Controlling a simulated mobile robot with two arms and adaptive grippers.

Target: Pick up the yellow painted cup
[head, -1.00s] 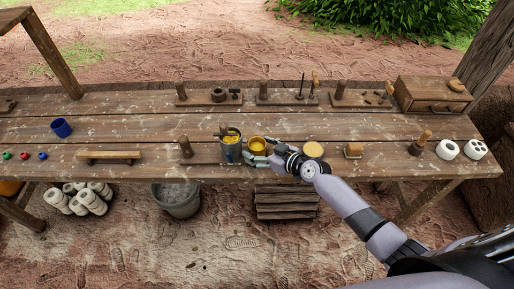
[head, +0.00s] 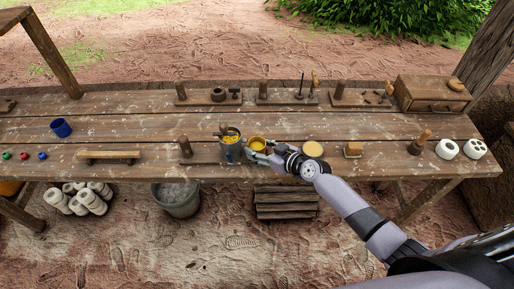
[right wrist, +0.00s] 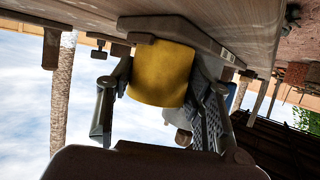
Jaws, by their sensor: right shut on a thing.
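I cannot tell whether the cup's base touches the bench. My left gripper is not in view.
A blue cup (head: 61,128) is at far left, a wooden block (head: 352,150) to the right. Tool stands (head: 287,97) line the bench's back.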

